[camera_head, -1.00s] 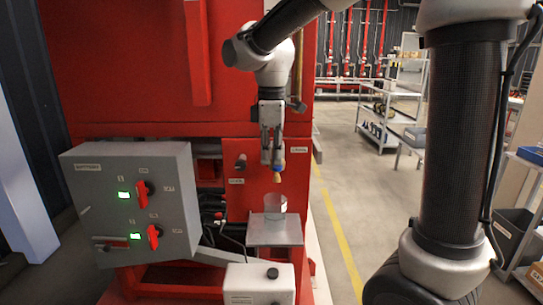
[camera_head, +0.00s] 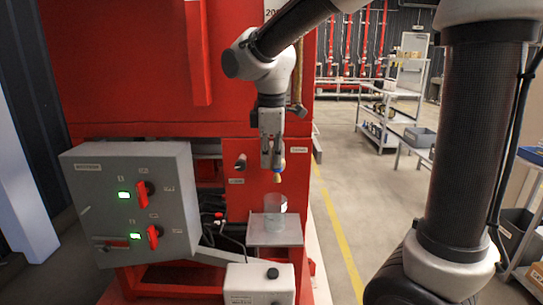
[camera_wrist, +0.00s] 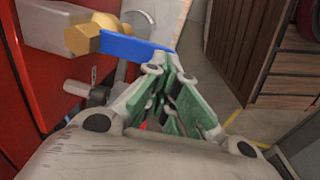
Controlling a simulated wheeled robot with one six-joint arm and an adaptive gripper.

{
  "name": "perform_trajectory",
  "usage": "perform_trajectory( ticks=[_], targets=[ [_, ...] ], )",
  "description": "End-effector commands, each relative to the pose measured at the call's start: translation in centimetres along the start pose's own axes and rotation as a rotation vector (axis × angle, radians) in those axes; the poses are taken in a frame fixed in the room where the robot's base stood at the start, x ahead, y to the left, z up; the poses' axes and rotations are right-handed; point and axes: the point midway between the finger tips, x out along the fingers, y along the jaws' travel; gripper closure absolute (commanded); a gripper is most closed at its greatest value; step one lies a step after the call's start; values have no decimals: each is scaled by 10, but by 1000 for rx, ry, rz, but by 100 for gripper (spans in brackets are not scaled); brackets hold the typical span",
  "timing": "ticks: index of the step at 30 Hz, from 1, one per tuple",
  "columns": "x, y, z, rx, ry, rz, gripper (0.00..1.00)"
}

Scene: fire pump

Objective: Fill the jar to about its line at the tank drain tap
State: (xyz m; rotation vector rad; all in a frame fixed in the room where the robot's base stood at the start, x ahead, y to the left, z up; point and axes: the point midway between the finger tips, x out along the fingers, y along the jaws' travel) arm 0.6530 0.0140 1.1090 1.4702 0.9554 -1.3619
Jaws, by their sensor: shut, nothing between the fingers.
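The drain tap's brass nozzle (camera_head: 278,177) points down from the red tank front in the head view. In the wrist view its brass body (camera_wrist: 92,36) and blue lever (camera_wrist: 137,47) show at upper left. The clear jar (camera_head: 275,204) stands upright on a small grey shelf (camera_head: 262,238) below the nozzle. Its line and any water in it are too small to make out. My gripper (camera_head: 271,165) is shut and empty, in front of the tap. In the wrist view the closed fingers (camera_wrist: 172,122) are close beside the lever's free end; contact cannot be told.
A grey control box (camera_head: 130,200) with red knobs and green lights stands left of the jar. A white box (camera_head: 258,285) sits in front, below the shelf. Cables run between them. Open floor with a yellow line (camera_head: 340,240) lies to the right, with metal shelving (camera_head: 385,120) beyond.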

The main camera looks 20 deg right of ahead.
Motion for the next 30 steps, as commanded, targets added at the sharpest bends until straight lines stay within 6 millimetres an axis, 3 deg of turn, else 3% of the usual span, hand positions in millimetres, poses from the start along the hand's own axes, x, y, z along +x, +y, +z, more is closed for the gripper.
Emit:
perform_trajectory(
  ticks=[10, 18, 30],
  targets=[
    [12, -7, 0, -6, 0, 172, 100],
    [24, -8, 0, -1, -1, 166, 100],
    [24, -8, 0, 0, -1, 165, 100]
  ],
)
